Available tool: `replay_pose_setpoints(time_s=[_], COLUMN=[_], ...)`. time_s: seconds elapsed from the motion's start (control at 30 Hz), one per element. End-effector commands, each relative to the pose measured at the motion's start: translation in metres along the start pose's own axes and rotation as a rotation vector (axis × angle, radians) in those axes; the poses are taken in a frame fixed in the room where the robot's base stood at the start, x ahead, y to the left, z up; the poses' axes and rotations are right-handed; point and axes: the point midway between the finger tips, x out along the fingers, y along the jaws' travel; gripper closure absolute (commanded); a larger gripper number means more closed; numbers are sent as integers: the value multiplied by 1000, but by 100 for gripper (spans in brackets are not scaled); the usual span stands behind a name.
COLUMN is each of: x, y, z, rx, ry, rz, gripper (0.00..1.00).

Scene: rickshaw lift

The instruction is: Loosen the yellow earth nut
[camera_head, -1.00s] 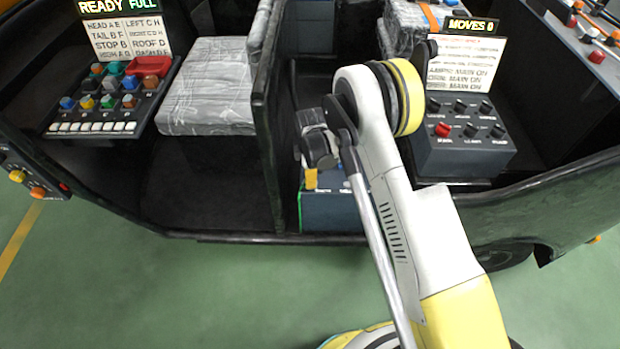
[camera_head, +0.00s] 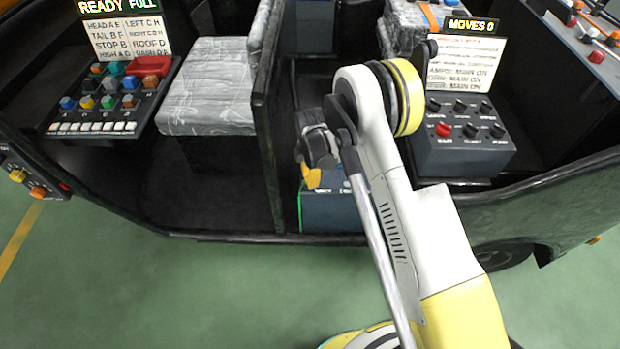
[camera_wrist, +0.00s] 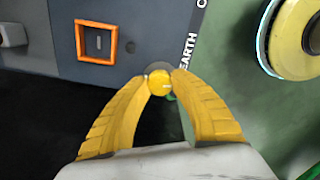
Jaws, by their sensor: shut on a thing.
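The yellow earth nut (camera_wrist: 160,84) shows in the wrist view between the two yellow fingertips of my gripper (camera_wrist: 159,76). The fingertips touch it from both sides, so my gripper is shut on it. The word EARTH is printed beside the nut on the box's dark edge. In the head view my gripper (camera_head: 311,178) is at the dark blue box (camera_head: 335,212) on the vehicle floor. There the nut itself is hidden behind my gripper and wrist.
An orange square frame (camera_wrist: 97,42) sits on the box face near the nut. A dark partition (camera_head: 268,130) stands left of my wrist. A switch box (camera_head: 462,145) with knobs stands to the right. Green floor (camera_head: 200,290) lies open in front.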

Motion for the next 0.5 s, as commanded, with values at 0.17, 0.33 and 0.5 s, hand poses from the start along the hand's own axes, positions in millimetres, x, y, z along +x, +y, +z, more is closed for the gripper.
replay_pose_setpoints(time_s=[0.17,0.33,0.5], x=[0,0,-6], y=[0,0,0], z=[0,0,0], rx=[1,1,1], ry=[0,0,0], rz=[0,0,0], gripper=[48,48,48])
